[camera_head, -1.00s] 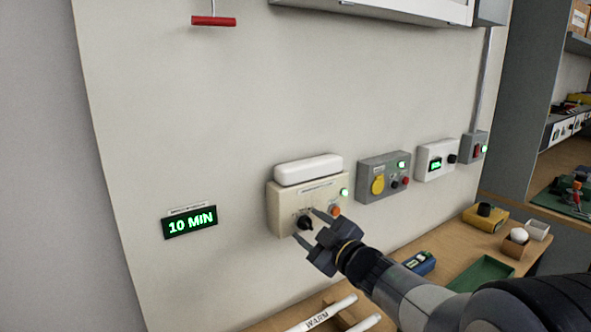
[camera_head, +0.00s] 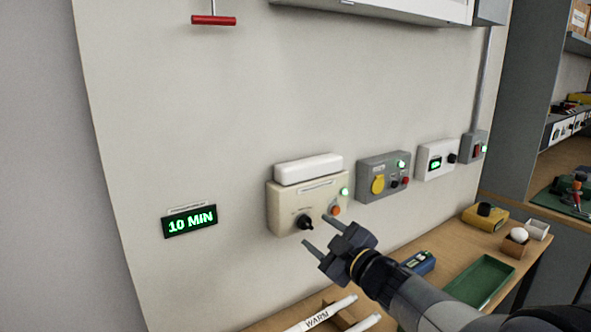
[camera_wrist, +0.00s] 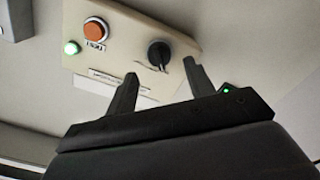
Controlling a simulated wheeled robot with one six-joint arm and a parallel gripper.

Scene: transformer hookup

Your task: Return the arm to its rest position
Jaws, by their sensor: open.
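My gripper (camera_head: 316,232) is open and empty, apart from the wall and in front of the cream control box (camera_head: 284,216). Its two fingers point up and left toward the box. The box has a black knob (camera_head: 305,222), an orange button (camera_head: 335,210) and a lit green lamp (camera_head: 344,191). In the wrist view my gripper (camera_wrist: 160,88) also shows open, with the black knob (camera_wrist: 159,54) beyond the gap between the fingers and nothing held. The orange button (camera_wrist: 96,30) and green lamp (camera_wrist: 71,48) are to the left there.
A display (camera_head: 190,221) reading "10 MIN" is on the wall at left. Grey (camera_head: 384,178) and white (camera_head: 436,160) boxes are mounted to the right. The bench below holds a green tray (camera_head: 480,282), a blue device (camera_head: 420,263) and white tubes (camera_head: 322,315). A red handle (camera_head: 213,20) hangs above.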

